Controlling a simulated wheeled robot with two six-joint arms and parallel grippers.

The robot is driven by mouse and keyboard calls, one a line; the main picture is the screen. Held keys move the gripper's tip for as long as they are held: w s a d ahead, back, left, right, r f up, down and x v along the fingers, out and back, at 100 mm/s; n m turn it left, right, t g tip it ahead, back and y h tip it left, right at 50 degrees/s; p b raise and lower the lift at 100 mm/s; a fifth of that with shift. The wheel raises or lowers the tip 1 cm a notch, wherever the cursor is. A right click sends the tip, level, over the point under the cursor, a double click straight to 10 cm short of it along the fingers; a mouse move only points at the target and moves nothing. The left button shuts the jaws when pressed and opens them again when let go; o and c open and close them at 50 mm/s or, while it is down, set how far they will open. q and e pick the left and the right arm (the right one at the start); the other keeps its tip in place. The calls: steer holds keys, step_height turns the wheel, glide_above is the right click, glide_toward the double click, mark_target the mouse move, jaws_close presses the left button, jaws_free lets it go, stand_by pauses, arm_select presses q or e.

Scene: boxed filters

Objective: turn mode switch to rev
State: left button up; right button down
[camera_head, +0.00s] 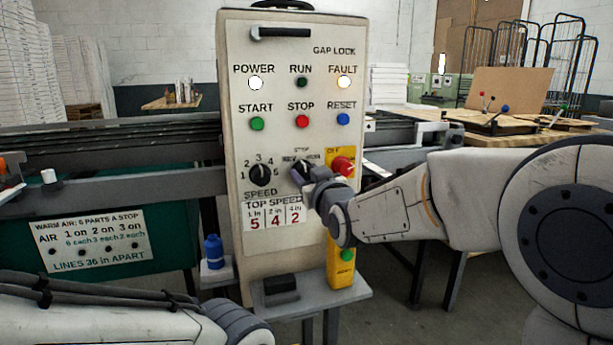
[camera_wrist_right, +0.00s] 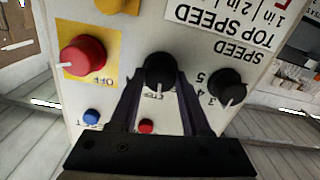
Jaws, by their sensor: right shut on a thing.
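The mode switch (camera_head: 299,173) is a black knob on the grey control panel (camera_head: 290,230), right of the speed knob (camera_head: 260,174). A small label that seems to read STOP is above it; the side labels are too blurred or covered to read surely. In the right wrist view, upside down, the mode switch (camera_wrist_right: 160,68) sits between my fingers and its white mark points down the picture, towards that label. My right gripper (camera_head: 311,179) is shut on the knob; it also shows in the wrist view (camera_wrist_right: 161,84). My left gripper is out of view; only my left arm shows.
The red off button (camera_head: 343,166) on a yellow plate is close right of my right gripper. Stop (camera_head: 302,122) and reset (camera_head: 343,119) buttons are above. A blue bottle (camera_head: 214,252) stands left of the panel, and a rail (camera_head: 110,145) runs behind.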

steer(key=n+b, duration=0.1)
steer(key=n, duration=0.3)
steer(key=shift+a+n+b, duration=0.1)
steer(key=shift+n+b, duration=0.35)
steer(key=shift+n, duration=1.15)
steer(key=shift+c, duration=1.9)
jaws_free()
steer(key=shift+s, duration=0.15)
steer(key=v, duration=1)
